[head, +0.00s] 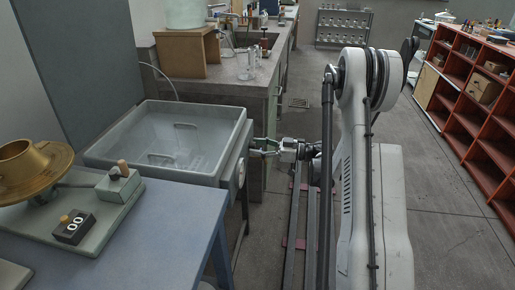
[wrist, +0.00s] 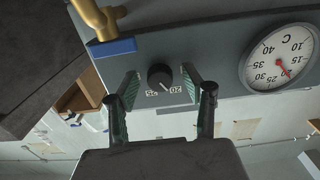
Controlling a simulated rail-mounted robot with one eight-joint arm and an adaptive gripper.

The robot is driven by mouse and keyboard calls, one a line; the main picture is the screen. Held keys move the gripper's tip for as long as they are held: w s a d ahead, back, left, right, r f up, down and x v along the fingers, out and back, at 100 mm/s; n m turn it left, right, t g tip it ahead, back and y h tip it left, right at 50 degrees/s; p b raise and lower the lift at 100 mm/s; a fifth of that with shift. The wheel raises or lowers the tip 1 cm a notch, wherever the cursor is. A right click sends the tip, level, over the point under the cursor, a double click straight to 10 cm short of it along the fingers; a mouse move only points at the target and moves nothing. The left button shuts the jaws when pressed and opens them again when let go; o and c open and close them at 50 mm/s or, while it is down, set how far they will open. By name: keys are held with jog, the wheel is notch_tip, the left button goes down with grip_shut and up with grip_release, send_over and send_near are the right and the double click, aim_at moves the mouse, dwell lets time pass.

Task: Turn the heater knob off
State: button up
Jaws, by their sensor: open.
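The heater knob (wrist: 160,76) is a small round black dial on the grey panel of the water bath, with printed numbers beside it that look like 25 and 20. A pale mark on it appears to point toward the 20. My gripper (wrist: 161,84) is open in the wrist view, with one green-padded finger on each side of the knob and a gap visible on both sides. In the head view, my gripper (head: 254,147) is at the right side of the grey water bath (head: 240,128); the knob cannot be made out there.
A round Celsius dial (wrist: 280,58) is on the same panel. A blue table (head: 165,230) stands in front of the bath. Red shelves (head: 470,120) stand far right.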

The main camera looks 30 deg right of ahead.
grip_shut()
dwell(0.3)
jog(key=n+b, duration=0.4)
jog(key=n, duration=1.9)
jog(key=shift+r+n+b, duration=0.1)
jog(key=shift+n+b, duration=0.2)
jog(key=shift+n, duration=0.1)
dwell(0.3)
